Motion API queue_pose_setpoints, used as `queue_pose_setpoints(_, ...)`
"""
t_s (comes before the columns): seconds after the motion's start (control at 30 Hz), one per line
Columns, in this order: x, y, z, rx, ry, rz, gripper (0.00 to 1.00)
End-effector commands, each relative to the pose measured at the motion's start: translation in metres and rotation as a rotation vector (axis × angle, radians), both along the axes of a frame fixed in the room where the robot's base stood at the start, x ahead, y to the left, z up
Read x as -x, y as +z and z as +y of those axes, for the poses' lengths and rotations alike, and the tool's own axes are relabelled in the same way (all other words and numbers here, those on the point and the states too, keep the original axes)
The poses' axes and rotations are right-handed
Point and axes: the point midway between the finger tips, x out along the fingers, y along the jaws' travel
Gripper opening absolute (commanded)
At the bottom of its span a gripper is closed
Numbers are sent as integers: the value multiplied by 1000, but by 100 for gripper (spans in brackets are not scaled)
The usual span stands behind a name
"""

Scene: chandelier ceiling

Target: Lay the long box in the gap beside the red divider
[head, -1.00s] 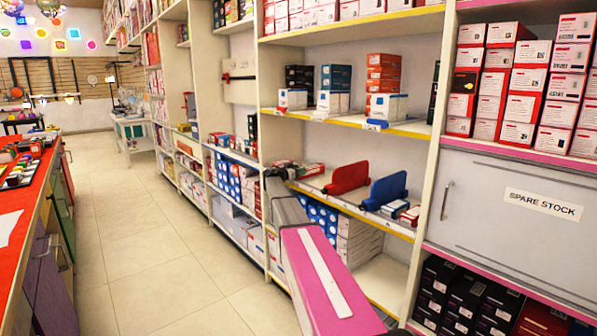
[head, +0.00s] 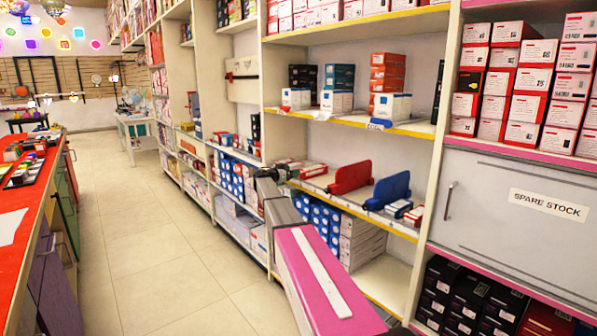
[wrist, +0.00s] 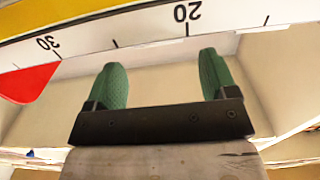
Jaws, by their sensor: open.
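The red divider (head: 350,177) stands upright on the middle shelf in the head view, with a blue divider (head: 388,190) to its right. A bare strip of shelf shows between them. Small red-and-white boxes (head: 313,171) lie to the left of the red divider; I cannot tell whether one is the long box. My gripper (wrist: 162,85) is open, its green fingers apart with nothing between them. In the head view it is at the shelf's left end, partly hidden by my arm. A red shape (wrist: 28,82) shows at the left of the wrist view; I cannot tell what it is.
A yellow-edged shelf strip with ruler marks (wrist: 165,28) crosses the wrist view close beyond the fingers. Small boxes (head: 398,209) lie at the shelf front by the blue divider. Stacked boxes (head: 392,105) stand on the shelf above. The aisle floor (head: 150,240) is clear.

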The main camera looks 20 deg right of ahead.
Motion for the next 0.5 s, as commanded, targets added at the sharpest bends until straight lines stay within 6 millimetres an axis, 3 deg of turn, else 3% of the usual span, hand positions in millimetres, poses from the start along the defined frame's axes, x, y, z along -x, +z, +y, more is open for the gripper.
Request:
queue_pose_setpoints(0.2,13,0,33,1,1,0,79)
queue_pose_setpoints(0.5,17,1,47,1,0,0,79)
